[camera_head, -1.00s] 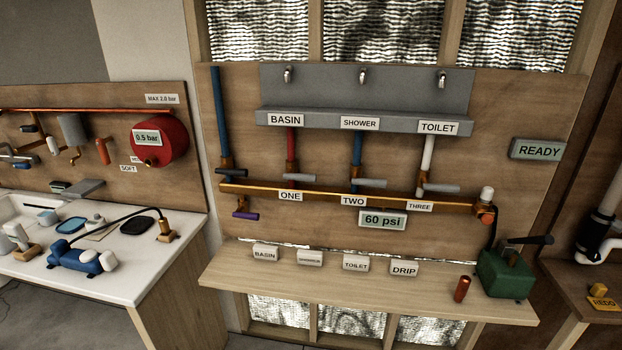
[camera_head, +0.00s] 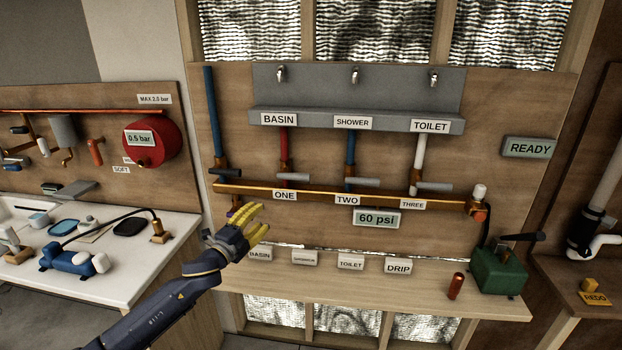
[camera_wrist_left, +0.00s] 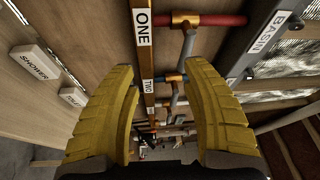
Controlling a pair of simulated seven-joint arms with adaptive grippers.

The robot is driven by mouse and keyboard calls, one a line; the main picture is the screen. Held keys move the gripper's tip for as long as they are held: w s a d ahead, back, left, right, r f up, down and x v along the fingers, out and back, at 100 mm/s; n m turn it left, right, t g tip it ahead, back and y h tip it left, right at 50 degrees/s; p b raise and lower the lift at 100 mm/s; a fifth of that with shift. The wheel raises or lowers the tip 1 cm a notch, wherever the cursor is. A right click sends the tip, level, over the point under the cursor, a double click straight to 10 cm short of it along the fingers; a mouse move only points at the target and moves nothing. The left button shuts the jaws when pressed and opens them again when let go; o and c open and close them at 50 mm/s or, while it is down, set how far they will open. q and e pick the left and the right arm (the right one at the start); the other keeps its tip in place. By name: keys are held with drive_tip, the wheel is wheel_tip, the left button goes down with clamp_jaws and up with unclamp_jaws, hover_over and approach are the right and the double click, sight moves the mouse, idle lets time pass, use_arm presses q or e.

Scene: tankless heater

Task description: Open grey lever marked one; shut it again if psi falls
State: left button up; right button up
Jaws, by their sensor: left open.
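The grey lever marked ONE (camera_head: 294,177) sits under the red pipe, above its ONE label (camera_head: 284,195), and points sideways to the right. It also shows in the left wrist view (camera_wrist_left: 187,46), ahead of the fingers. The psi gauge (camera_head: 377,218) below the copper manifold reads 60 psi. My left gripper (camera_head: 254,222) has yellow fingers and is below and left of the lever, apart from it. In the left wrist view its fingers (camera_wrist_left: 160,78) are spread with nothing between them. My right gripper is not in view.
Similar grey levers stand at TWO (camera_head: 374,181) and THREE (camera_head: 435,186). The shelf below holds label blocks, a copper cylinder (camera_head: 455,286) and a green hand pump (camera_head: 498,271). A sign (camera_head: 529,148) reads READY.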

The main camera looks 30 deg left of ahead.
sight(296, 179)
use_arm(q)
drive_tip(key=d+r+m+t+h, duration=0.1)
drive_tip(key=d+r+m, duration=0.1)
drive_tip(key=d+r, duration=0.25)
drive_tip(key=shift+m, duration=0.3)
drive_tip(key=w+r, duration=0.1)
drive_tip(key=w, duration=0.4)
drive_tip(key=w+r, duration=0.1)
drive_tip(key=w, duration=0.5)
drive_tip(key=w+r, duration=0.1)
drive_tip(key=w, duration=0.4)
drive_tip(key=shift+w, duration=0.25)
drive_tip(key=shift+c, duration=0.3)
drive_tip(key=shift+r, duration=0.1)
clamp_jaws()
